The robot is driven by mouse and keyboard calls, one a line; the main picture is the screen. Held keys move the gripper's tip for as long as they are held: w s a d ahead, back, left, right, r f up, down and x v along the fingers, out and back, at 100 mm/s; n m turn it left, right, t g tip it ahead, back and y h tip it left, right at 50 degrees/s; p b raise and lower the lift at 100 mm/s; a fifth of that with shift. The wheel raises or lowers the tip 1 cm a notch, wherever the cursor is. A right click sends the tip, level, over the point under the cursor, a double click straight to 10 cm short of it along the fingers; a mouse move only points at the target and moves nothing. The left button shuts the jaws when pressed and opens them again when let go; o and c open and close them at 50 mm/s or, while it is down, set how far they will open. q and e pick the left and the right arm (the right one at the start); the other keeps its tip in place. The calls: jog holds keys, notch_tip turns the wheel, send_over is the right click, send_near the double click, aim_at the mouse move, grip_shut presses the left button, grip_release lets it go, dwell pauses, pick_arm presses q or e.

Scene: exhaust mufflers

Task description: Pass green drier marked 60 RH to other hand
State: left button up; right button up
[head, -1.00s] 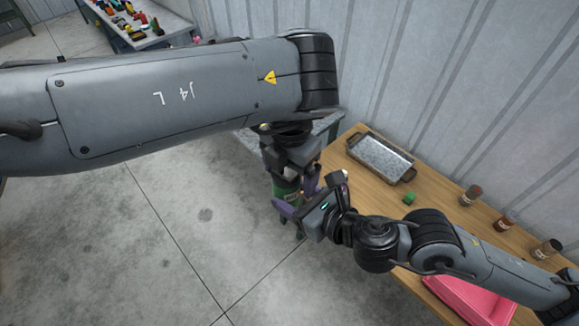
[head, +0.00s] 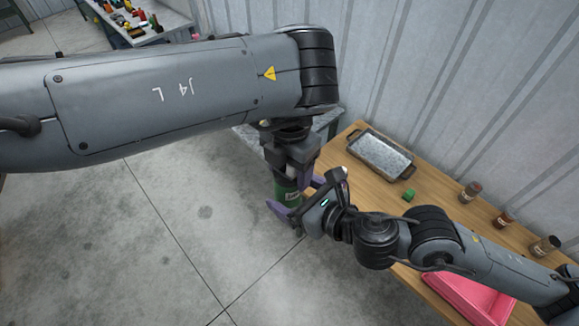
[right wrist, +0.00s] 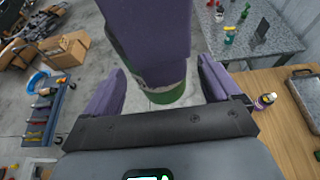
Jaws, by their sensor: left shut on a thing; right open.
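The green drier (head: 287,190) is a green cylinder with a pale label, hanging upright below my left gripper (head: 291,172). I cannot read the label. My left gripper is shut on its upper part; in the right wrist view a large purple finger (right wrist: 152,40) of it covers most of the drier, leaving the green lower end (right wrist: 165,95) in sight. My right gripper (head: 296,196) is open, with its purple fingers to either side of the drier's lower part. In the right wrist view the drier's end shows between those spread fingers, with gaps at both sides.
A wooden table at the right (head: 430,191) bears a metal tray (head: 381,157), a small green block (head: 408,195), several brown jars (head: 470,192) and a pink bin (head: 462,297). A grey-topped table (head: 247,139) stands behind my left gripper. Open floor lies below the drier.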

aim_at(298, 195)
jog(key=v, duration=0.6)
jog(key=f+m, duration=0.1)
jog(key=m, duration=0.3)
jog(key=s+a+f+m+t+h, duration=0.1)
jog(key=m, duration=0.9)
jog(key=shift+s+a+f, duration=0.2)
jog(key=shift+s+f, duration=0.1)
jog(key=shift+f, duration=0.1)
jog(key=s+d+f+m+g+h, duration=0.3)
jog(key=s+d+f+m, duration=0.5)
jog(key=f+m, duration=0.3)
jog(key=s+d+f+m+g+h, duration=0.4)
jog(key=s+d+f+m, duration=0.3)
jog(key=f+m, duration=0.4)
jog(key=d+m, duration=0.1)
jog(key=m, duration=0.5)
jog(key=shift+s+d+f+g+h, duration=0.2)
jog(key=shift+s+f+g+h, duration=0.1)
jog(key=shift+s+g, duration=0.1)
